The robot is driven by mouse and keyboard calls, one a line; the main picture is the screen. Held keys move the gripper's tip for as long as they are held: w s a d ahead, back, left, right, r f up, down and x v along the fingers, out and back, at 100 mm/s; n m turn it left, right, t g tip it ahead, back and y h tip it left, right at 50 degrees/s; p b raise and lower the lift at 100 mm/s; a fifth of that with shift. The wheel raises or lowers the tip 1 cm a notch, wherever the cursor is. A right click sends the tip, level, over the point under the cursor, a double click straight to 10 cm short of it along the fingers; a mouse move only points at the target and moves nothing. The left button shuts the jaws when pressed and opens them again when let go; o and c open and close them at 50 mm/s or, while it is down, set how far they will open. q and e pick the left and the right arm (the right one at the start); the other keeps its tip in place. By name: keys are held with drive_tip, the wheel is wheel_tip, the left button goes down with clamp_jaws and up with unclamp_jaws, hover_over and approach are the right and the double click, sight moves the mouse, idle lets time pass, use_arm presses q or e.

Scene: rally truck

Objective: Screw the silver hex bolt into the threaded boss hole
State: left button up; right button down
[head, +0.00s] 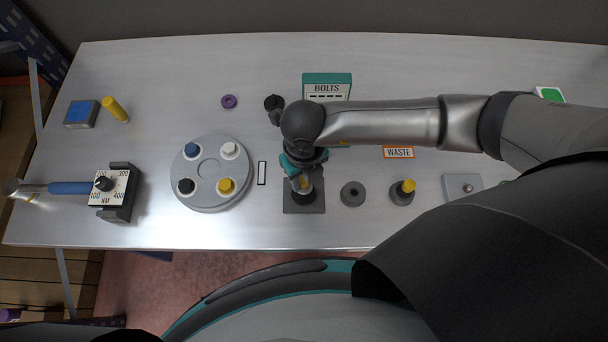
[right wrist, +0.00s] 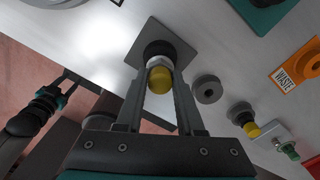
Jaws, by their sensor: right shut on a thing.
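My right gripper (head: 302,184) points down over a dark boss (right wrist: 158,48) on a square grey plate (head: 290,207). In the right wrist view its fingers (right wrist: 160,85) are shut on a bolt-like piece with a pale collar and a yellow end (right wrist: 160,80). This piece stands in line with the boss, at its mouth; how deep it sits is hidden. I cannot make out silver hex flats on it. A dark gripper with teal parts, seemingly my left one (right wrist: 68,86), shows at the left of the wrist view; its jaw opening is unclear.
Left of the boss stands a round grey tray (head: 208,199) with blue, white, black and yellow-topped pieces. To the right are a dark ring (head: 353,194), a yellow-topped dark holder (head: 402,192) and a silver plate (head: 462,187). A BOLTS box (head: 327,87) stands behind.

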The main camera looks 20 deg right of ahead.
drive_tip(key=shift+f+b, duration=0.7)
drive_tip(key=shift+f, duration=0.15)
drive_tip(key=shift+c, duration=2.2)
unclamp_jaws()
wheel_tip(320, 180, up, 15)
drive_tip(key=shift+r, duration=0.15)
